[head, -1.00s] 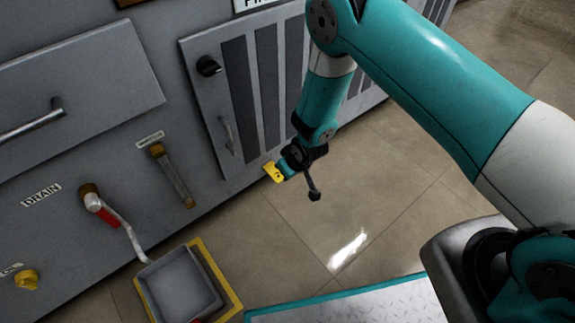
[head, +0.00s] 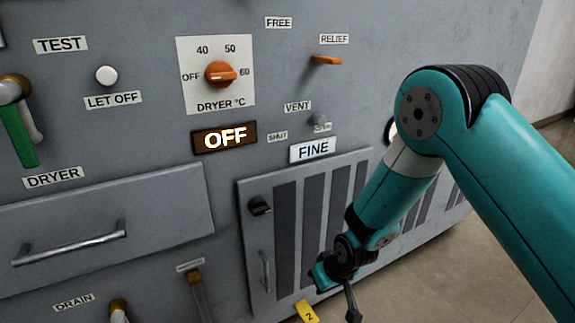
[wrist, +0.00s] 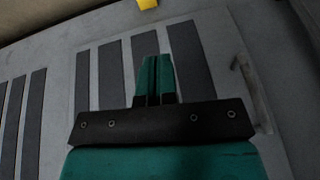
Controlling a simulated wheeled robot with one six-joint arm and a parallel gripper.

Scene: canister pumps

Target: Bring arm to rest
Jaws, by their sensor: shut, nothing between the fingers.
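My teal arm (head: 500,165) comes in from the right in the head view and hangs folded down in front of the grey cabinet (head: 155,170). My gripper (wrist: 154,78) shows in the wrist view with its two teal fingers together and nothing between them. Behind the fingers is the slotted grille door (wrist: 190,60). In the head view the gripper is low, in front of the lower part of the grille door (head: 285,225), and its fingertips are hard to make out. I cannot tell the exact gap to the door.
A dryer dial (head: 219,74) points to the right, above a lit OFF display (head: 225,138). An orange relief lever (head: 326,60), a green-handled dryer valve (head: 22,135) and a drawer handle (head: 70,248) stick out from the cabinet. A yellow tag (head: 306,312) marked 2 is low. Floor (head: 480,270) shows at right.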

